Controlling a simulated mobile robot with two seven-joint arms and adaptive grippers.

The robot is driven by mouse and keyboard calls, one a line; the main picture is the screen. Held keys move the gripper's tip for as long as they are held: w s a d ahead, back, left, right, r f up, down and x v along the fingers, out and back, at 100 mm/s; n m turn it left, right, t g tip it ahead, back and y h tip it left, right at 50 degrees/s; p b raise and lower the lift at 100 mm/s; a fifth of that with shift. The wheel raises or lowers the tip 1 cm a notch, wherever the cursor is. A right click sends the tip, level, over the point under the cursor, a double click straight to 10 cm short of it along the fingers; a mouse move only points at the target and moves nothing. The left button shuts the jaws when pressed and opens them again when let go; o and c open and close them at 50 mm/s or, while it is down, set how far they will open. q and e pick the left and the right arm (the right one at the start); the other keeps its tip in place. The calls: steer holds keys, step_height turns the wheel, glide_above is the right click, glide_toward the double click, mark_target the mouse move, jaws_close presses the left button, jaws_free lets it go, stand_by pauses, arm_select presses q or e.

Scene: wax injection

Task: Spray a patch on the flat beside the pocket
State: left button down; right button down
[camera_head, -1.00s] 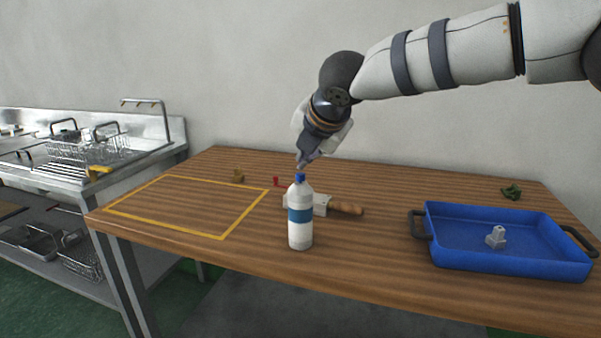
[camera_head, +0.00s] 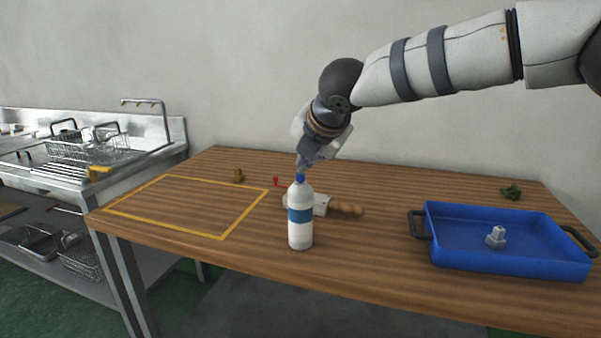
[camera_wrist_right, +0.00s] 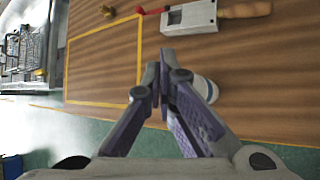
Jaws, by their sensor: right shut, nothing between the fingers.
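A white bottle (camera_head: 300,235) with a blue band and blue cap (camera_head: 300,178) stands upright near the table's front edge. In the right wrist view the bottle (camera_wrist_right: 207,89) is mostly hidden behind the fingers. A pale metal block (camera_head: 321,204) with a wooden handle (camera_head: 346,208) lies behind the bottle, partly hidden by it. The wrist view shows the block (camera_wrist_right: 200,17) with a dark pocket (camera_wrist_right: 175,17) in its face. My right gripper (camera_head: 300,168) is shut and empty, pointing down at the cap; I cannot tell whether it touches. My left gripper is not in view.
A yellow-taped rectangle (camera_head: 225,236) marks the table's left part. A small brass piece (camera_head: 238,176) and a red-ended piece (camera_head: 277,182) lie behind. A blue tray (camera_head: 470,262) holding a grey part (camera_head: 495,237) stands right, with a green piece (camera_head: 511,191) behind it.

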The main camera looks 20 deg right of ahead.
steer(key=shift+f, duration=0.15)
steer(key=shift+r, duration=0.55)
steer(key=shift+r, duration=0.1)
step_height(320, 180, up, 6)
steer(key=shift+f, duration=0.1)
stand_by(0.3)
stand_by(1.7)
